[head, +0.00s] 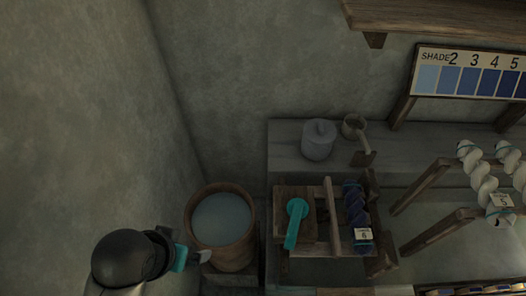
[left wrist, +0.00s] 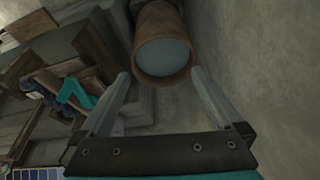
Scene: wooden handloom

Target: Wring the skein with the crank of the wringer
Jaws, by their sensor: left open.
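The wringer (head: 331,215) is a wooden frame on the stone ledge, with a teal crank (head: 294,222) at its left side. A dark blue twisted skein (head: 354,205) with a small white tag hangs at the wringer's right side. The crank also shows in the left wrist view (left wrist: 75,93). My left gripper (head: 205,256) is open and empty beside the lower left of the wooden tub, well left of the crank. Both its fingers (left wrist: 160,80) show apart in the left wrist view. My right gripper is not in view.
A wooden tub (head: 248,240) of greyish liquid stands between my left gripper and the wringer. A lidded grey jar (head: 318,140) and a small pot (head: 353,126) stand behind the wringer. White skeins (head: 480,180) hang on pegs at right, under a shade chart (head: 470,78). A wall closes the left.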

